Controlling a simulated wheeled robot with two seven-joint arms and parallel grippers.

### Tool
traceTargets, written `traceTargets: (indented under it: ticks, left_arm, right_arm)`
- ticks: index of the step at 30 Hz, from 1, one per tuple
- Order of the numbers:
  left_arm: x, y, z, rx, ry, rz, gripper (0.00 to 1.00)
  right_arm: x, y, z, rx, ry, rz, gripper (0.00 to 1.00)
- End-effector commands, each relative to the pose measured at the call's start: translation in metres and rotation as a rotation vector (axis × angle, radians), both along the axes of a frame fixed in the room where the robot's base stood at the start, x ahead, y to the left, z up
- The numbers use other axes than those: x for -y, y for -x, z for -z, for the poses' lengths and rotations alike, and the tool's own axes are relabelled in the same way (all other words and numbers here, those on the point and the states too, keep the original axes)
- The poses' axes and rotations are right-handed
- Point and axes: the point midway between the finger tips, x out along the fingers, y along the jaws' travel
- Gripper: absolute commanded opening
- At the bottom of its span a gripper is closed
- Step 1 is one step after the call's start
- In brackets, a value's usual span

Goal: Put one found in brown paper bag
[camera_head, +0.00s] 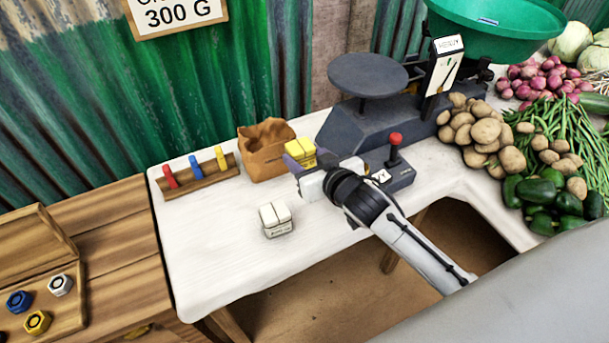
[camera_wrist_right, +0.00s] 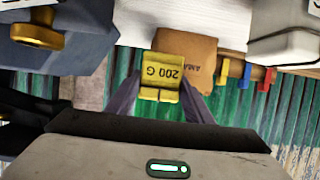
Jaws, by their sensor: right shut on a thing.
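The brown paper bag (camera_head: 262,155) stands open on the white-covered table, beside the rack of coloured pegs. In the right wrist view the bag (camera_wrist_right: 200,62) shows behind a yellow block (camera_wrist_right: 163,75) marked 200 G. My right gripper (camera_head: 298,157) is shut on this yellow block (camera_head: 302,148), just right of the bag in the head view. The block is outside the bag. A white block (camera_head: 276,220) with a label sits on the table in front of the bag. My left gripper is not in view.
A wooden rack (camera_head: 200,178) holds red, blue and yellow pegs left of the bag. A dark control box (camera_head: 398,178) with a red knob and the scale (camera_head: 368,118) stand right. Vegetables fill the far right. The table's front left is clear.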

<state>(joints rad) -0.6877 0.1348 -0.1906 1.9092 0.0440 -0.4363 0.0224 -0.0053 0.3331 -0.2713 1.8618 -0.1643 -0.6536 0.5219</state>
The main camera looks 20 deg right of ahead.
Motion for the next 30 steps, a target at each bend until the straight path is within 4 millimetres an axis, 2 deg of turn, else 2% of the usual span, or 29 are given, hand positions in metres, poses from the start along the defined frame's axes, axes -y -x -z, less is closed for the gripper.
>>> traceTargets:
  ticks: [3,8,15,27,28,30]
  left_arm:
    - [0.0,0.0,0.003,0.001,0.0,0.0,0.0]
    - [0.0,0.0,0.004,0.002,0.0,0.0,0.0]
    - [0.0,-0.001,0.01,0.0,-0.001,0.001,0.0]
    - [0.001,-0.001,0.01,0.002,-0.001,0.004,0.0]
    - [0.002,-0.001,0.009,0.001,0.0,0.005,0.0]
    - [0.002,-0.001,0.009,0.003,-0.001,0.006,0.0]
  right_arm:
    - [0.0,0.0,0.015,0.002,-0.001,-0.001,0.18]
    - [0.0,0.0,0.025,0.003,-0.001,-0.001,0.18]
    - [-0.001,0.0,0.057,0.002,-0.001,-0.001,0.18]
    - [-0.001,-0.001,0.062,0.004,-0.001,-0.001,0.18]
    - [0.0,0.0,0.062,0.001,-0.001,-0.001,0.52]
    - [0.0,0.0,0.061,0.001,-0.001,-0.001,0.64]
